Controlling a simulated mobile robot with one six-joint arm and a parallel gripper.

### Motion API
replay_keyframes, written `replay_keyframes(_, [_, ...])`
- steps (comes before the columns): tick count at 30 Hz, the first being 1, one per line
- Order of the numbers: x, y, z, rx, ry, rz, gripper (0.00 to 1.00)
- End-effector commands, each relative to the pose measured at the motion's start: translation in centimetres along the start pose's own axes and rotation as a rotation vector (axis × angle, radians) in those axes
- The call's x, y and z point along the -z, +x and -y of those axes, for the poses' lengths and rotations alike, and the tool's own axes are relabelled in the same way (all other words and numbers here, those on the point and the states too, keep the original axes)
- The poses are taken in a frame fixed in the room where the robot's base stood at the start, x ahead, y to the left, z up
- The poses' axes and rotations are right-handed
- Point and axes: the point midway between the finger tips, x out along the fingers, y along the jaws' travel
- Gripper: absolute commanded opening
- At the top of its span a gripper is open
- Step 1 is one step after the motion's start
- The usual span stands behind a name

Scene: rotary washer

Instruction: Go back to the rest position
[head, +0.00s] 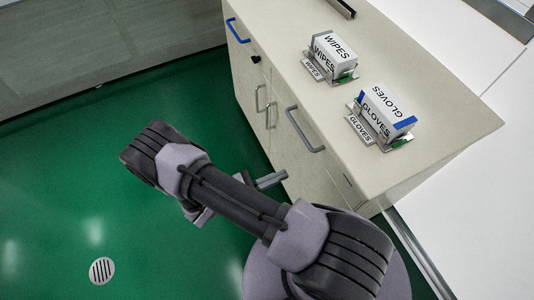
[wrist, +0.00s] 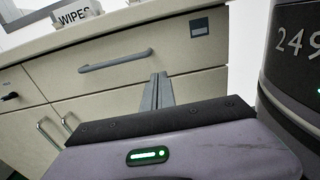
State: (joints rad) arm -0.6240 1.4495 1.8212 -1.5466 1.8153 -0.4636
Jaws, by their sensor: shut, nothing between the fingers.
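My gripper (head: 272,180) shows in the head view in front of the beige cabinet, its grey fingers pointing right toward the drawer fronts. In the wrist view my gripper (wrist: 159,88) has its two fingers side by side, shut with nothing held. The fingers overlap the picture of the cabinet front (wrist: 190,55), below the drawer handle; whether they touch it I cannot tell. My arm reaches across the lower middle of the head view, over the green floor.
The beige cabinet (head: 408,166) has grey handles (head: 303,130) and a blue handle (head: 237,30) sticking out. On its top are a wipes box (head: 333,53) and a gloves box (head: 386,113) in metal holders. Green floor (head: 60,190) with a round drain (head: 102,270) is clear at left.

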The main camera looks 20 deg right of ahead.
Motion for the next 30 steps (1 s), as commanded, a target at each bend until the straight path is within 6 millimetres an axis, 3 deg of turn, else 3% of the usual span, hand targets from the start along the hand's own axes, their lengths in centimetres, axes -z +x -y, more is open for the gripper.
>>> replay_keyframes(3, [-0.4, -0.1, -0.1, 0.014, 0.012, -0.011, 0.0])
replay_keyframes(5, [-1.8, -0.4, -0.3, 0.066, 0.054, -0.051, 0.0])
replay_keyframes(8, [-6.4, -0.9, -0.5, 0.255, 0.21, -0.198, 0.0])
replay_keyframes(12, [-13.9, -2.0, 0.9, 0.589, 0.514, -0.479, 0.0])
replay_keyframes(21, [-26.8, -6.0, 4.3, 1.195, 1.269, -1.125, 0.0])
replay_keyframes(27, [-32.6, -7.8, 5.2, 1.405, 1.652, -1.467, 0.0])
replay_keyframes(30, [-33.8, -8.2, 5.4, 1.443, 1.731, -1.545, 0.0])
